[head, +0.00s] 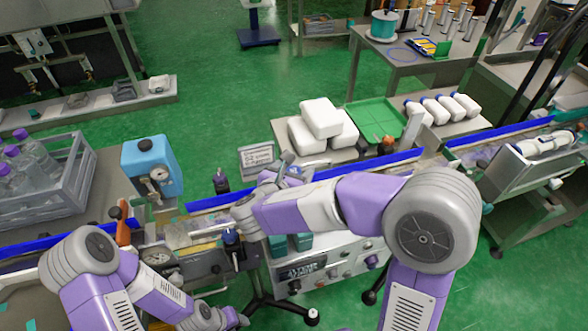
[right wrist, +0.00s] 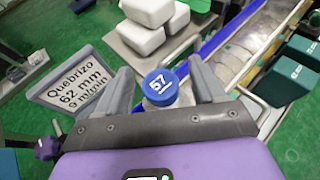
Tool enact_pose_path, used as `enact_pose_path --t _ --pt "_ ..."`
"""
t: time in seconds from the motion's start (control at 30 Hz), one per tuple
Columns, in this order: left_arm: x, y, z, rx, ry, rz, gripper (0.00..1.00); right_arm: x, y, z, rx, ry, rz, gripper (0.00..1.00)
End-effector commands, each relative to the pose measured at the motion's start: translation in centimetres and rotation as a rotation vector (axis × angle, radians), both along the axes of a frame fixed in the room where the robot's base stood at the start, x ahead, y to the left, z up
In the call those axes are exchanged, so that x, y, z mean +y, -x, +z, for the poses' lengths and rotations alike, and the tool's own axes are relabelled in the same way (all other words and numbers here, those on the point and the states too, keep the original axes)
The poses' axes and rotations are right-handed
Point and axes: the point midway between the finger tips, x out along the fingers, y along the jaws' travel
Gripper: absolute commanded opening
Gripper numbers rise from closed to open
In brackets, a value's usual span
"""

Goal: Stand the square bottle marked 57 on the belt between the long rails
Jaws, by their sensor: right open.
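In the right wrist view a round blue cap marked 57 (right wrist: 160,84) shows from above, with a little of a pale bottle body under it. It sits between the two grey fingers of my right gripper (right wrist: 163,88), which are open, with gaps on both sides.
A sign reading Quebrizo 62 mm (right wrist: 82,86) stands left of the cap. White blocks (head: 322,120) and a green tray (head: 376,120) lie behind the line.

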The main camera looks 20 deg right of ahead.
Motion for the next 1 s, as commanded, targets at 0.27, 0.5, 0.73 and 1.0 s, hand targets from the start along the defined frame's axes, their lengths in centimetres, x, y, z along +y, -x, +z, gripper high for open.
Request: enact_pose_path --t 0.27,0.5,0.73,1.0 --pt "0.0 0.0 1.3 0.0 0.0 0.0 0.43 3.2 4.1 2.4 -0.002 0.0 0.008 0.69" --pt "0.0 0.0 2.2 0.0 0.0 0.0 0.43 5.7 7.5 4.0 -0.001 -0.001 0.006 0.69" --pt "0.0 0.0 2.4 0.0 0.0 0.0 0.43 6.5 8.7 4.5 0.0 0.0 0.003 0.69" --pt "0.0 0.0 2.4 0.0 0.0 0.0 0.43 6.6 8.8 4.5 0.0 0.0 0.002 0.69"
